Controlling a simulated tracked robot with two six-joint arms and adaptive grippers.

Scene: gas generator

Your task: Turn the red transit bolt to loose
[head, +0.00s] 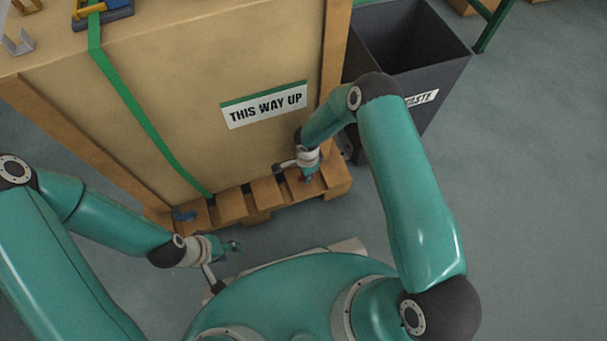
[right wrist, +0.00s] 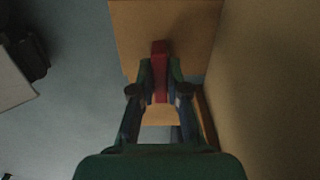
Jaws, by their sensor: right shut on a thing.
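The red transit bolt (right wrist: 159,60) shows in the right wrist view as a red bar between the fingers of my right gripper (right wrist: 159,88). My right gripper is shut on it, with a finger on each side. My left gripper (head: 236,246) is in front of the pallet, away from the bolt and apparently empty. Its fingers are too small to tell their opening.
A large wooden crate (head: 190,90) marked "THIS WAY UP" stands on the wooden pallet (head: 262,213), with a green strap (head: 134,103) down its side. A dark waste bin (head: 440,75) stands behind right. Floor at right is clear.

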